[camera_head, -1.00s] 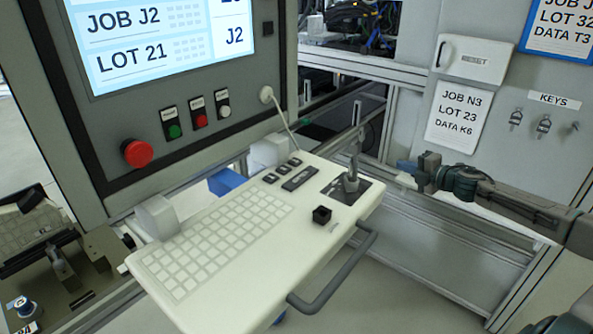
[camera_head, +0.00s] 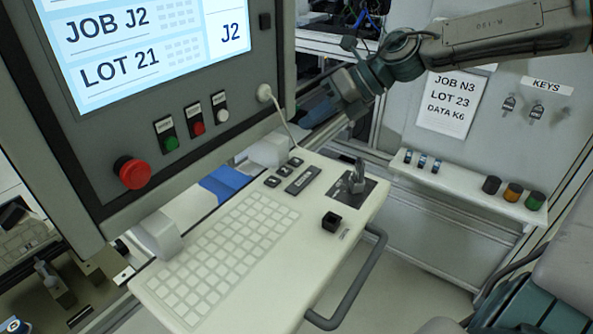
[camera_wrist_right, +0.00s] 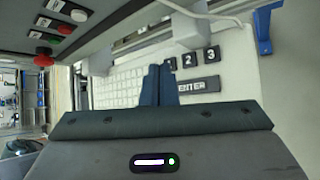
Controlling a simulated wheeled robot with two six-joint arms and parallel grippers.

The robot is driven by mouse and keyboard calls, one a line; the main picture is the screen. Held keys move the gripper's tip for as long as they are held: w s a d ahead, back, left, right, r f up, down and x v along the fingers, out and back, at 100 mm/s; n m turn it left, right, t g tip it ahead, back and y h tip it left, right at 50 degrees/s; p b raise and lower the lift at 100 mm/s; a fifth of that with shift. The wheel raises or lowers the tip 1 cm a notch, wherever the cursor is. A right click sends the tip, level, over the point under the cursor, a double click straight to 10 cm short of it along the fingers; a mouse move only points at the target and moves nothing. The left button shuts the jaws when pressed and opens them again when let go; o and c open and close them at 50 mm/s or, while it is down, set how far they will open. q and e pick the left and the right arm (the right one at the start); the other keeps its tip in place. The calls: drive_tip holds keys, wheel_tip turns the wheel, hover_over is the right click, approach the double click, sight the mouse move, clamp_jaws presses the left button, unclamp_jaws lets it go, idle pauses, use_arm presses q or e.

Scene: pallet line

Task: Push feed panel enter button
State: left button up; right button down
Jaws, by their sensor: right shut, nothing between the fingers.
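The feed panel's ENTER button (camera_head: 302,180) is a dark rectangular key on the white console (camera_head: 315,285), right of the keyboard. It also shows in the right wrist view (camera_wrist_right: 198,86), labelled ENTER, below the small keys 1, 2 and 3. My right gripper (camera_head: 316,112) is above and behind the far end of the console, apart from the button. Its blue fingers are shut and empty; in the right wrist view the fingertips (camera_wrist_right: 159,70) appear left of the button, over the keyboard side. My left gripper is not in view.
A joystick (camera_head: 352,183) and a black square knob (camera_head: 331,221) stand right of the button. The monitor cabinet carries a red emergency button (camera_head: 132,172) and a cable droops near the console's back. A grey handle (camera_head: 372,275) runs along the front edge.

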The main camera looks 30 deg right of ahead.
sight(309, 178)
drive_tip(key=shift+s+a+n+g, duration=0.4)
drive_tip(key=shift+s+a+g, duration=0.1)
drive_tip(key=shift+s+a, duration=0.3)
drive_tip(key=shift+f, duration=0.15)
wheel_tip(309, 178, down, 8)
drive_tip(key=b, duration=0.5)
drive_tip(key=shift+w, duration=0.1)
drive_tip(key=shift+f+b, duration=0.3)
drive_tip(key=shift+b, duration=0.15)
idle(1.1)
drive_tip(key=shift+f+b, duration=0.4)
drive_tip(key=shift+b, duration=0.25)
